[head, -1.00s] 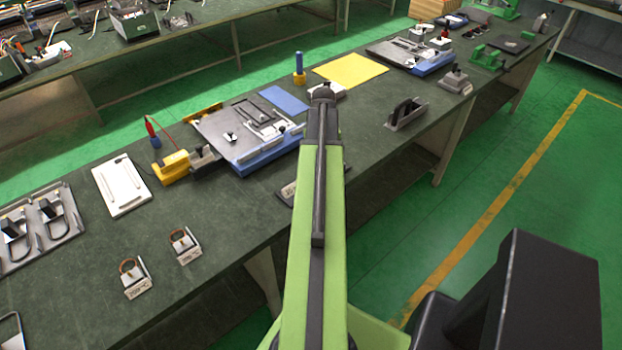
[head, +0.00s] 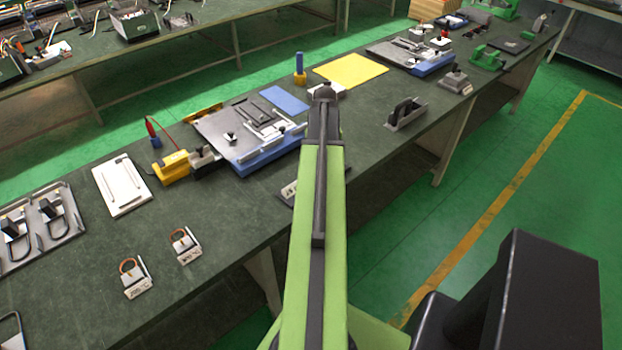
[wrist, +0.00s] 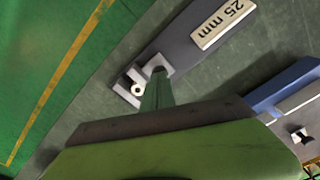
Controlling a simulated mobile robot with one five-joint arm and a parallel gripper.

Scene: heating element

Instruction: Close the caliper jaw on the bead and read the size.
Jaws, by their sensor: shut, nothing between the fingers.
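The caliper fixture (wrist: 182,45) is a grey bar in the wrist view, with a light plate reading "25 mm" (wrist: 223,24) at its upper end. A small whitish ring-shaped bead (wrist: 138,89) lies at its lower left end, beside a pale square-cornered jaw (wrist: 153,64). My gripper (wrist: 157,74) is shut and empty, its narrow tip at the jaw, just right of the bead. I cannot tell if it touches the jaw. In the head view the fixture (head: 288,192) is mostly hidden behind my arm, and so is my gripper.
A blue-edged plate with metal parts (head: 250,150) and a yellow block (head: 172,168) stand left of my arm. A grey holder (head: 406,114) is to the right. The bench's front edge runs close by the fixture. Bare bench lies between the holder and my arm.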

